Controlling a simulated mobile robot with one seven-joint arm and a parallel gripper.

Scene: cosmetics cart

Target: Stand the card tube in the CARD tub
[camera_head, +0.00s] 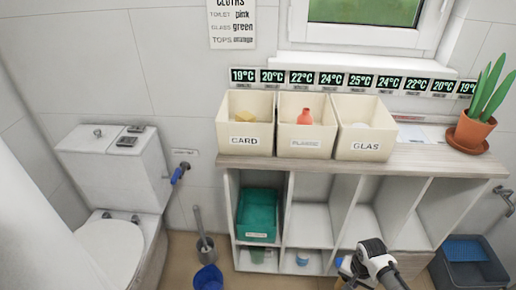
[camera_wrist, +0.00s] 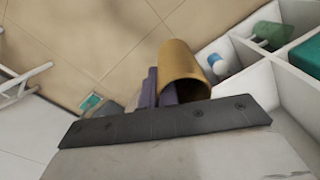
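The card tube (camera_wrist: 180,58) is a tan hollow cylinder in the wrist view, its open end facing the camera. My gripper (camera_wrist: 170,88) has one purple finger along the tube's left side and purple showing inside its mouth; it looks shut on the tube wall. The fingertips are hidden. In the head view the end of my arm is low, in front of the shelf unit, and the tube cannot be made out. The CARD tub (camera_head: 244,142) is the left of three cream tubs on the shelf top, with a yellowish item inside.
The PLASTIC tub (camera_head: 304,143) holds a red bottle; the GLAS tub (camera_head: 365,145) stands right of it. A potted plant (camera_head: 470,130) stands at the counter's right end. The shelf unit (camera_head: 285,210) holds a green bin (camera_head: 257,212). A toilet (camera_head: 110,180) is at left.

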